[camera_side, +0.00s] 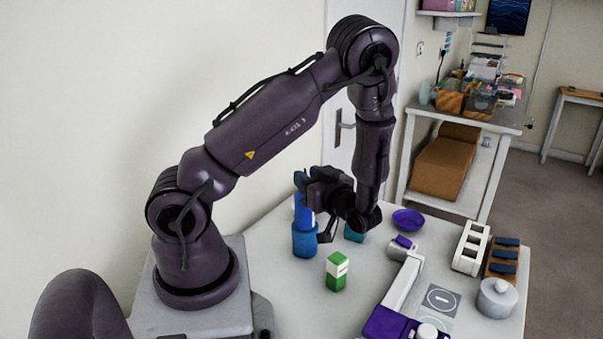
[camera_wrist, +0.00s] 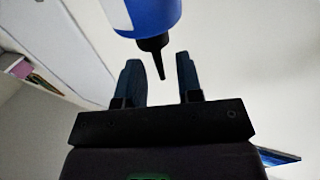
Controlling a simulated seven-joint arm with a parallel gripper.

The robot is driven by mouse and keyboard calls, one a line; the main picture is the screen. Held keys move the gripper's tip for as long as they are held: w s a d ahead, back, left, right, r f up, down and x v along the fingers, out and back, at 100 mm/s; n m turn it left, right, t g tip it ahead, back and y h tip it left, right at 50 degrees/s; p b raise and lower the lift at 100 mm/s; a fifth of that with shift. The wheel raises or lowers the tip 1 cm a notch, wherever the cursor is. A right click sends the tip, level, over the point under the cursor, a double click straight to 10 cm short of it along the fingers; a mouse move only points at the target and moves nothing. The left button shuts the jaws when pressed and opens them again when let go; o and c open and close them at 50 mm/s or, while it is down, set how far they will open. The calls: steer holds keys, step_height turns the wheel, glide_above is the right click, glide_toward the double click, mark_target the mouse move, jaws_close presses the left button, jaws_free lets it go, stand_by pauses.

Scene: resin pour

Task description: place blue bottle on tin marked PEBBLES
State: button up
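The blue bottle (camera_side: 303,213) appears to stand upright on a wider blue tin (camera_side: 305,242) in the side view. No PEBBLES lettering can be read on it. My gripper (camera_side: 305,176) is at the bottle's top. In the wrist view the blue bottle (camera_wrist: 152,14) shows its black nozzle pointing between the fingers of my gripper (camera_wrist: 159,60). The fingers are apart, with a gap on each side of the nozzle. A teal tin (camera_side: 354,235) is partly hidden behind my wrist; its label is not visible.
To the right are a purple bowl (camera_side: 408,219), a white and purple device (camera_side: 402,285), a white rack (camera_side: 471,247) and a lidded white jar (camera_side: 496,299). The front left of the table is clear.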

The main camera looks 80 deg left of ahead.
steer(key=v, duration=0.9)
steer(key=w+r+m+t+h, duration=0.3)
steer(key=w+m+t+h, duration=0.15)
steer(key=w+t, duration=0.65)
steer(key=w+d+r+m+t+h, duration=0.4)
steer(key=d+r+m+t+h, duration=0.3)
steer(key=d+r+h, duration=0.25)
steer(key=s+d+r+m+g+h, duration=0.2)
steer(key=s+d+r+m+h, duration=0.3)
steer(key=s+d+m, duration=0.4)
steer(key=s+a+f+m+g+y, duration=0.1)
steer(key=s+a, duration=0.4)
steer(key=s, duration=0.7)
steer(key=m+g+y, duration=0.1)
steer(key=g, duration=0.1)
steer(key=shift+g, duration=0.3)
